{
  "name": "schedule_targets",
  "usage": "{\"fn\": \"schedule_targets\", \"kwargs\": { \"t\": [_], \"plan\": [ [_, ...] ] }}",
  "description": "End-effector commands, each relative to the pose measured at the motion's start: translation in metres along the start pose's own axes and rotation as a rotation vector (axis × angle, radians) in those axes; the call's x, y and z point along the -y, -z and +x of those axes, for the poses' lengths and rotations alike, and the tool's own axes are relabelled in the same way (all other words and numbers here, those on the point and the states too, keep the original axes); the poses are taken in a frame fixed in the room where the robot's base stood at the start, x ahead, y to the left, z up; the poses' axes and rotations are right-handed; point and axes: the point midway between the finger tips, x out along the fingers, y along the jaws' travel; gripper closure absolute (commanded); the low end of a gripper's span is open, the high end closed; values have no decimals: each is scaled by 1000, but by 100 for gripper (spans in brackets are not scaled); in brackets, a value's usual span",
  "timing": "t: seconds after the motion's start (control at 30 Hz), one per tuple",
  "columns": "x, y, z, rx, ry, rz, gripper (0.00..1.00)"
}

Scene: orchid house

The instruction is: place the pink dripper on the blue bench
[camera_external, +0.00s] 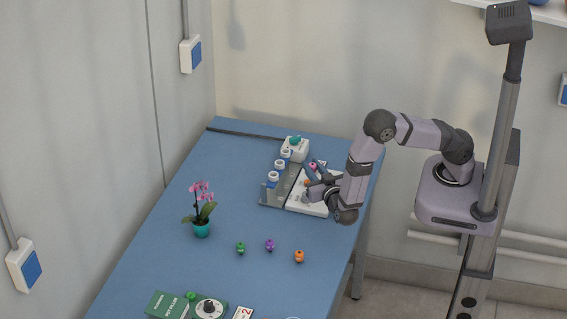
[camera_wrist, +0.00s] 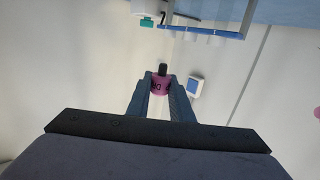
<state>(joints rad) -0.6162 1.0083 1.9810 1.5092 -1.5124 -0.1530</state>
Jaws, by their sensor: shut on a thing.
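The pink dripper (camera_wrist: 160,86) is held between the two fingertips of my gripper (camera_wrist: 161,90) in the wrist view, with its dark end pointing away from my gripper. In the external view the pink dripper (camera_external: 312,166) shows as a small spot at the tip of my gripper (camera_external: 312,172), over the white tray. My gripper is shut on it. The blue bench (camera_external: 150,262) runs from the back wall toward the front. A strip of the blue bench (camera_wrist: 285,12) shows at the top of the wrist view.
A white tray (camera_external: 309,207) with an orange dripper (camera_external: 306,182) lies below my gripper. A grey rack (camera_external: 270,196) with white-and-blue pots stands left of it. Green (camera_external: 240,247), purple (camera_external: 270,244) and orange (camera_external: 299,256) drippers and an orchid (camera_external: 202,228) stand on the bench. Bare bench lies around them.

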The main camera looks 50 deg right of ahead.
Motion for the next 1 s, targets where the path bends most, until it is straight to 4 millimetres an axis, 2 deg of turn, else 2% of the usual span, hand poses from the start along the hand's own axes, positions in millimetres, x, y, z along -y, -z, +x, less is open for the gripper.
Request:
{"fn": "schedule_targets", "kwargs": {
  "t": [0.03,0.3,0.5,0.83,1.0],
  "plan": [
    [-8,14,-9,0,-2,-7,100],
    [-50,32,-38,0,-16,-4,100],
    [-68,41,-49,0,-15,0,100],
    [-74,44,-52,1,-16,3,100],
    [-59,55,-52,1,63,-2,100]
  ]
}}
